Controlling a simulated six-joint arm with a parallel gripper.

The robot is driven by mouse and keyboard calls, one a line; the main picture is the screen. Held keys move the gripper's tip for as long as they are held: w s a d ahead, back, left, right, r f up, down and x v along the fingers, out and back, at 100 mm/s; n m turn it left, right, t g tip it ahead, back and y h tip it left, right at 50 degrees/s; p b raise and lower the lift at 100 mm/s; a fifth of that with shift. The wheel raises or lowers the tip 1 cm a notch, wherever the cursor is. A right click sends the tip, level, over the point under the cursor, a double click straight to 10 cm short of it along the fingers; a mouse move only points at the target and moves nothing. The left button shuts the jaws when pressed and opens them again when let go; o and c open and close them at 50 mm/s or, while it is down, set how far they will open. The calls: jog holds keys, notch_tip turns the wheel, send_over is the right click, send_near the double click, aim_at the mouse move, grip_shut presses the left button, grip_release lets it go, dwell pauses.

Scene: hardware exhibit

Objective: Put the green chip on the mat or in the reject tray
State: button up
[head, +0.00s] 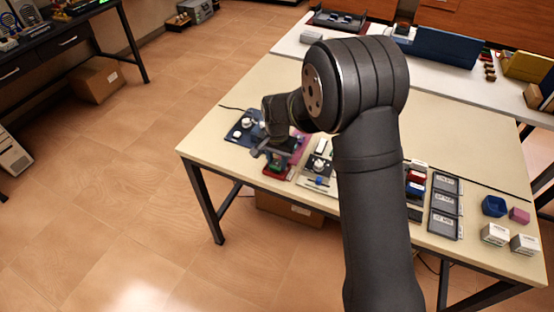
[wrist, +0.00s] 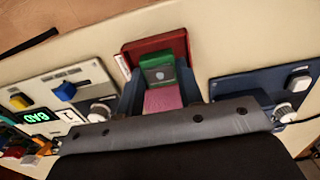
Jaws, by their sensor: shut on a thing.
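My gripper (wrist: 158,88) is shut on the green chip (wrist: 158,70), a green block with a small dark round mark. In the head view my gripper (head: 270,153) is small and partly hidden by its own wrist. The red reject tray (wrist: 157,43) lies just beyond the chip in the wrist view, and also shows in the head view (head: 278,173). The chip overlaps the tray's near part; I cannot tell whether they touch. A pink surface (wrist: 163,99), likely the mat, shows between the fingers, with pink also beside my gripper in the head view (head: 301,143).
A dark blue panel (wrist: 240,84) stands right. Grey labelled trays (head: 444,207) and boxes (head: 494,234) fill the table's right.

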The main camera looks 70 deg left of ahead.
jog(key=shift+f, duration=0.4)
dwell(0.3)
jog(key=o, duration=0.9)
jog(key=shift+c, duration=0.6)
jog(key=shift+r, duration=0.45)
jog(key=shift+o, duration=1.1)
jog(key=shift+r, duration=3.3)
jog(key=shift+f, duration=3.45)
